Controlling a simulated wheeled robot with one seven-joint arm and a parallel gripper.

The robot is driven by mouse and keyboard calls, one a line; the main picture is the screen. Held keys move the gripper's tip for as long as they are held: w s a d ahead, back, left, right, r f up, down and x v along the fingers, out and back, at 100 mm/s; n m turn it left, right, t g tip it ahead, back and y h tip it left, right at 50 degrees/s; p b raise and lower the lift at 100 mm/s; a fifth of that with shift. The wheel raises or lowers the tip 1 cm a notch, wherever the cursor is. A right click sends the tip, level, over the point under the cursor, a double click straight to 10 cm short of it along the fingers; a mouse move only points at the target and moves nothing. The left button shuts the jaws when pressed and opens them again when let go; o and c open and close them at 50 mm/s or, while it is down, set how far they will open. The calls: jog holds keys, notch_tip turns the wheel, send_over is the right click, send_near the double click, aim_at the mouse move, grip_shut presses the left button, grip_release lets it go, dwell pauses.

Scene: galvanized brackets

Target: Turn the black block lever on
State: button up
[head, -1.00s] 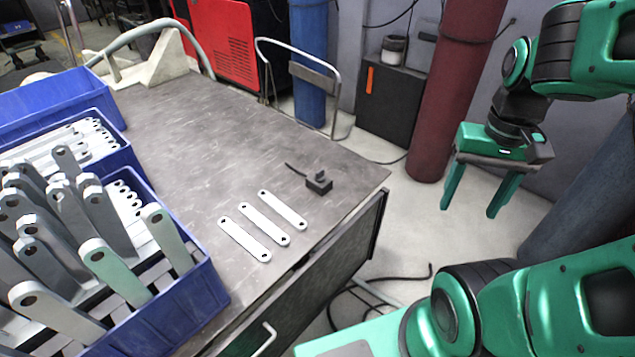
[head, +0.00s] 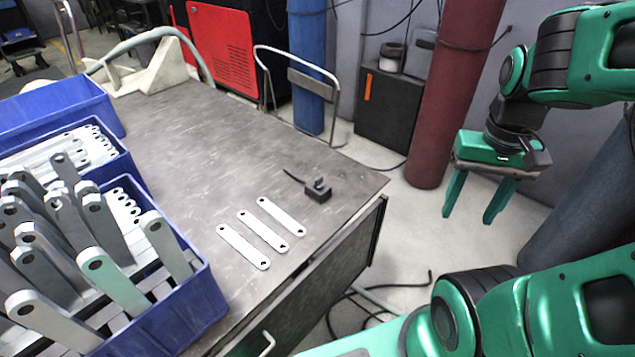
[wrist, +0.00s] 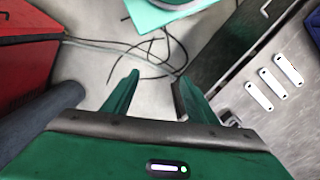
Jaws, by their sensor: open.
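The small black block (head: 318,192) sits on the grey table near its right edge in the head view. A short lever (head: 320,182) stands on its top, and a thin dark cable runs from it to the upper left. I cannot tell which way the lever is set. My gripper (head: 468,221) hangs in the air to the right of the table, beyond its edge, with its two green fingers apart and nothing between them. In the wrist view my gripper (wrist: 152,85) points at the floor.
Three flat metal brackets (head: 263,232) lie on the table (head: 190,130) before the block. Blue bins (head: 205,300) of brackets fill the left side. A dark red cylinder (head: 452,100) stands behind my gripper. Black cables (wrist: 150,55) lie on the floor. The table beyond the block is clear.

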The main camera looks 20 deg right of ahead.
jog(key=shift+s+r, duration=0.2)
jog(key=shift+s, duration=0.1)
jog(key=c, duration=0.5)
jog(key=w, duration=0.1)
jog(key=w+n, duration=0.1)
jog(key=w, duration=0.1)
jog(key=w+n, duration=0.1)
jog(key=shift+w+f+t, duration=0.25)
jog(key=shift+f+t, duration=0.05)
jog(key=shift+f, duration=0.1)
grip_shut()
jog(key=n+t+y, duration=0.2)
jog(key=n+t, duration=0.1)
jog(key=n, duration=0.7)
send_near(320, 187)
jog(key=s+d+r, duration=0.3)
jog(key=s, duration=0.2)
jog(key=x, duration=0.9)
jog(key=shift+w+a, duration=0.2)
jog(key=shift+a, duration=0.1)
jog(key=shift+w+a+r, duration=0.1)
jog(key=shift+w+a, duration=0.2)
jog(key=shift+w, duration=0.25)
jog(key=shift+w+a, duration=0.3)
jog(key=shift+w, duration=0.25)
jog(key=shift+w+a, duration=0.35)
jog(key=shift+w, duration=0.25)
